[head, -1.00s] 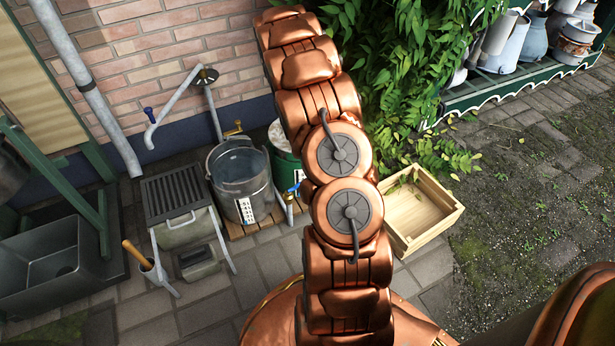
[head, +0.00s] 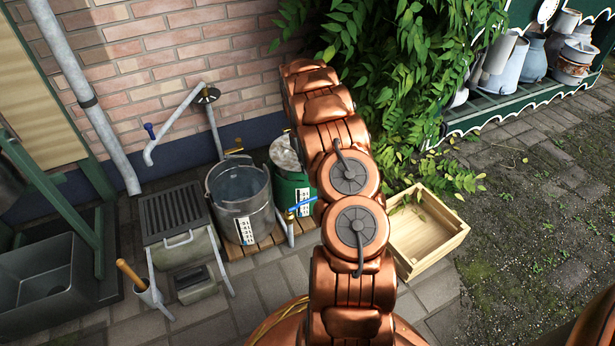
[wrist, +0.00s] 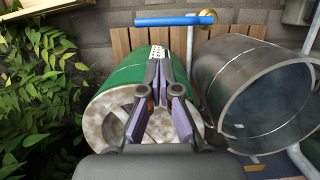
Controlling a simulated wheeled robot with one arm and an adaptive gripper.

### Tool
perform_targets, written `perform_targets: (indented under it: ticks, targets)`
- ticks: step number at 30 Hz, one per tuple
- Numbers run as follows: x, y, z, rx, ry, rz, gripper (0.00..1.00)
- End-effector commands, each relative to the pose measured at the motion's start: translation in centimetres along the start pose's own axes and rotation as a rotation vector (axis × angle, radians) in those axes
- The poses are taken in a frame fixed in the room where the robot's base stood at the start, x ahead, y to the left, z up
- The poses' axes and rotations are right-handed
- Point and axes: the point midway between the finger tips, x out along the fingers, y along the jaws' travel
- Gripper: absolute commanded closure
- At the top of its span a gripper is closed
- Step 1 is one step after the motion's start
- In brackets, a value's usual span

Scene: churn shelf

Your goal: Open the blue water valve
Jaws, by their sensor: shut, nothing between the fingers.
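The blue valve handle (head: 302,205) is a straight bar on a brass fitting atop a thin upright pipe, in front of the green bucket in the head view. In the wrist view the handle (wrist: 172,20) lies crosswise at the top, its brass end (wrist: 207,17) to the right. My gripper (wrist: 160,54) is shut and empty, its fingertips pointing toward the handle with a visible gap in the picture. It is over the green bucket (wrist: 110,95). In the head view my arm hides the gripper.
A metal bucket (head: 238,190) stands on a wooden slat platform (head: 262,238) beside the green bucket (head: 288,185). A wooden crate (head: 425,240) and leafy plant (head: 400,90) are at the right.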

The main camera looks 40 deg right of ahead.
Motion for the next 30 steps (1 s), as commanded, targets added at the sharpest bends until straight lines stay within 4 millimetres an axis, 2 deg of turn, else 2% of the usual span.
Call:
perform_targets:
  ticks: [18, 22, 30]
  targets:
    - [8.9, 0.0, 0.0, 0.000, -0.002, -0.001, 1.00]
    - [9.5, 0.0, 0.0, 0.000, 0.000, -0.001, 1.00]
    - [9.4, 0.0, 0.0, 0.000, 0.001, 0.000, 1.00]
